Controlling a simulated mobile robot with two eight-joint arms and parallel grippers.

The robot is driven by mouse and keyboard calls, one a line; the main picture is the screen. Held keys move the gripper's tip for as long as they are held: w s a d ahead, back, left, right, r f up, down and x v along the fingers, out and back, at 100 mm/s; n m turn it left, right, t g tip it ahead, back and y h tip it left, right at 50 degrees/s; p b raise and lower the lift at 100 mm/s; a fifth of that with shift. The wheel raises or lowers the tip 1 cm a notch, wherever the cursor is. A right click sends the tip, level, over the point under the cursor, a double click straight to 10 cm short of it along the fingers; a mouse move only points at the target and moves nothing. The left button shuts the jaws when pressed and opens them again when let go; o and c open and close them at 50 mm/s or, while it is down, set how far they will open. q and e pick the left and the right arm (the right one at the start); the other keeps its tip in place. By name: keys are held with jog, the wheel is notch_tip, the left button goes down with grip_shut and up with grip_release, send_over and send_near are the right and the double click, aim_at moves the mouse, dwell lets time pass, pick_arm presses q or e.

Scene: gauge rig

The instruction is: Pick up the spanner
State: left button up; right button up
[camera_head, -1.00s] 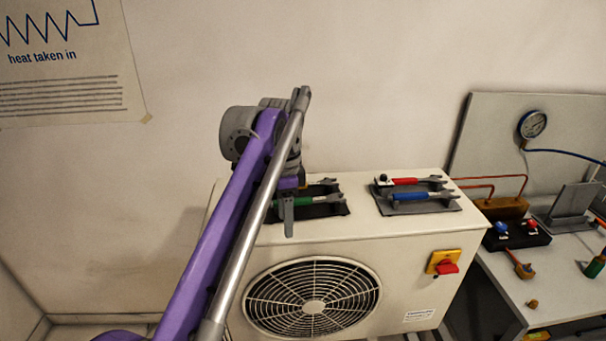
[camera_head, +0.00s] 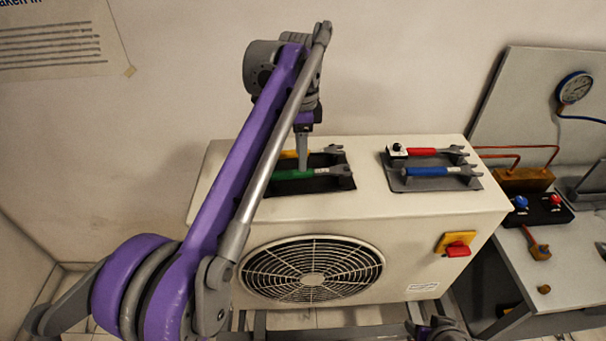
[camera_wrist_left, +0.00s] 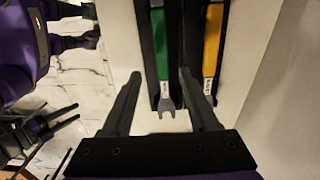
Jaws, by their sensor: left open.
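Two spanners lie side by side in a black holder (camera_head: 335,188) on top of the white fan unit. One has a green handle (camera_head: 294,175), the other a yellow handle (camera_head: 288,154). My left gripper (camera_head: 303,165) is over this holder, and its finger covers part of both in the head view. In the left wrist view the left gripper (camera_wrist_left: 160,76) is open and empty, its fingers either side of the green spanner's line (camera_wrist_left: 160,42). The yellow spanner (camera_wrist_left: 212,45) lies to the right, outside the fingers.
A grey holder (camera_head: 440,184) to the right carries a red-handled spanner (camera_head: 421,152) and a blue-handled one (camera_head: 429,171). A red switch (camera_head: 457,250) is on the unit's front. A bench with a gauge (camera_head: 574,88) stands at right. The wall is close behind.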

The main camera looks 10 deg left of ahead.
aim_at(309, 173)
pick_arm(q)
jog(key=f, duration=0.4)
jog(key=shift+w+a, duration=0.15)
jog(key=shift+a, duration=0.1)
jog(key=shift+f, duration=0.45)
grip_shut()
dwell(0.8)
